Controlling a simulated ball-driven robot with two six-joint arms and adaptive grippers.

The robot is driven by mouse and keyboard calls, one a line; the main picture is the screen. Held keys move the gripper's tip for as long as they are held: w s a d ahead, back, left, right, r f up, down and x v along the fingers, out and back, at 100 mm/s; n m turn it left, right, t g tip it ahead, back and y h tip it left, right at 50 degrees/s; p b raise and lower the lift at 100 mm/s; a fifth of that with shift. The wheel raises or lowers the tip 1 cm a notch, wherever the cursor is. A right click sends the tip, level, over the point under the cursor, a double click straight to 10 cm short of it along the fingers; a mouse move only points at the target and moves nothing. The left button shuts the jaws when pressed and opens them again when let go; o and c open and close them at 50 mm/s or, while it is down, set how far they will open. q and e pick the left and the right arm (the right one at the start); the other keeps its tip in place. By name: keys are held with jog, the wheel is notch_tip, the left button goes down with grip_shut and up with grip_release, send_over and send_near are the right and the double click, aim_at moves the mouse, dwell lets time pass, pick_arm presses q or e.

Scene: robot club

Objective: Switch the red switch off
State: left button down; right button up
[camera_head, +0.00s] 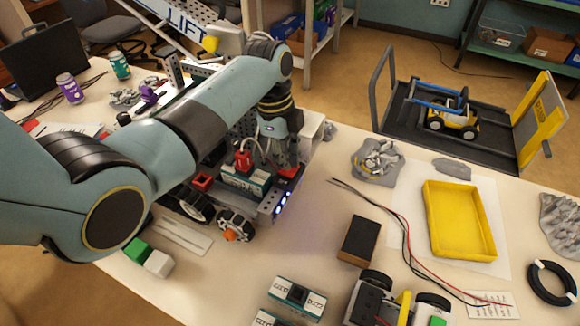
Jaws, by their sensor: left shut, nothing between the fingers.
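A wheeled robot kit stands on the table under my left arm. A red upright part (243,159), which looks like the red switch, sits on a white and teal module (243,179) on the kit. I cannot tell its on or off position. My left gripper (284,163) points down just right of the red part, over the kit's right end, shut and empty. Its fingertips are small and partly lost against the kit, so I cannot tell if they touch it. My right gripper is not in view.
A red square part (203,181) sits left of the module. A dark block (359,241), a yellow tray (459,220), red and black wires (405,225) and a second wheeled kit (395,301) lie to the right. Green and white cubes (157,263) lie at the front left.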

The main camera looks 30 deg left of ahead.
aim_at(286, 172)
pick_arm(q)
jog(key=shift+f+b, duration=0.55)
jog(key=shift+f, duration=0.45)
dwell(0.3)
notch_tip(286, 172, up, 5)
jog(key=p, duration=0.5)
jog(key=shift+r+p, duration=0.1)
jog(key=shift+p, duration=0.3)
jog(key=shift+r+p, duration=0.6)
jog(key=shift+r, duration=0.35)
jog(key=shift+f, duration=0.1)
